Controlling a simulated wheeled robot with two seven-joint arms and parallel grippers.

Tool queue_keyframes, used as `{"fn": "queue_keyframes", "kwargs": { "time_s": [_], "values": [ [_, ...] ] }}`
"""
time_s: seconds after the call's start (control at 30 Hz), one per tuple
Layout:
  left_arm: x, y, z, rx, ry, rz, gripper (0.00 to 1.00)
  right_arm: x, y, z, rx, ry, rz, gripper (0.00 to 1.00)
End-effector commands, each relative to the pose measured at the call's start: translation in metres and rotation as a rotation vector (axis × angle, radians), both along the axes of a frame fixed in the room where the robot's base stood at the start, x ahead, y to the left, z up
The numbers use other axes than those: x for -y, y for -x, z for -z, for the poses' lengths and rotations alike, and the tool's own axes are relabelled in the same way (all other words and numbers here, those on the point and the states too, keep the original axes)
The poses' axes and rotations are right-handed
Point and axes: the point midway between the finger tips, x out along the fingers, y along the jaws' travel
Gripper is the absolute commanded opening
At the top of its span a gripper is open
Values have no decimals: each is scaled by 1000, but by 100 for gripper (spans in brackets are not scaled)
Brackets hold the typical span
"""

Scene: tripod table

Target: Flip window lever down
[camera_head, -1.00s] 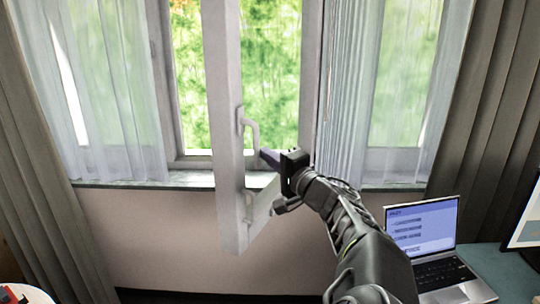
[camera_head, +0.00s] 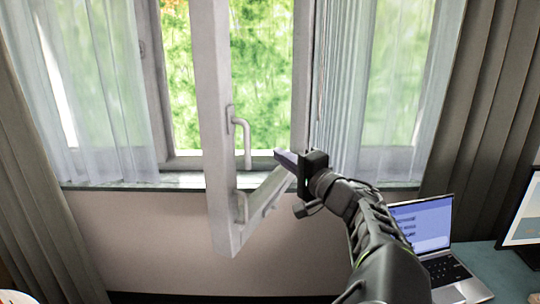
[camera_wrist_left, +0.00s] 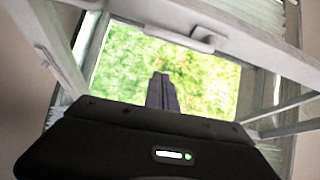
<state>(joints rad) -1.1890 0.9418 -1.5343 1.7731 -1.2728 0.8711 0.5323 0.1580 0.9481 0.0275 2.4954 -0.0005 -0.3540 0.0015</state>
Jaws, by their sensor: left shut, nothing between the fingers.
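The window sash (camera_head: 209,90) is a pale grey frame swung open into the room. The window lever (camera_head: 247,143) is a bent, light grey handle on its upright, and its grip points down. My left gripper (camera_head: 281,158) is shut and empty. Its fingertips are to the right of the lever's lower end and appear apart from it. In the left wrist view, the shut fingers (camera_wrist_left: 162,92) point toward the green outside, below a pale sash bar. My right gripper is not in view.
The sash's lower rail (camera_head: 268,196) runs close under my gripper. Sheer curtains (camera_head: 345,90) and a windowsill (camera_head: 180,181) are behind. A laptop (camera_head: 425,225) and part of a monitor (camera_head: 522,215) stand on the desk at the right.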

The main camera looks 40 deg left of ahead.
Motion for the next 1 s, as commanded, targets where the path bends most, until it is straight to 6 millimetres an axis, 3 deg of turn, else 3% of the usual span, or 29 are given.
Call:
{"fn": "queue_keyframes", "kwargs": {
  "time_s": [0.1,0.3,1.0],
  "values": [
    [23,7,3,1,1,3,0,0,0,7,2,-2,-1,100],
    [43,14,1,0,0,0,0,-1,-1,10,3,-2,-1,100],
    [44,15,7,-11,8,-2,0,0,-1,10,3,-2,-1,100]
  ]
}}
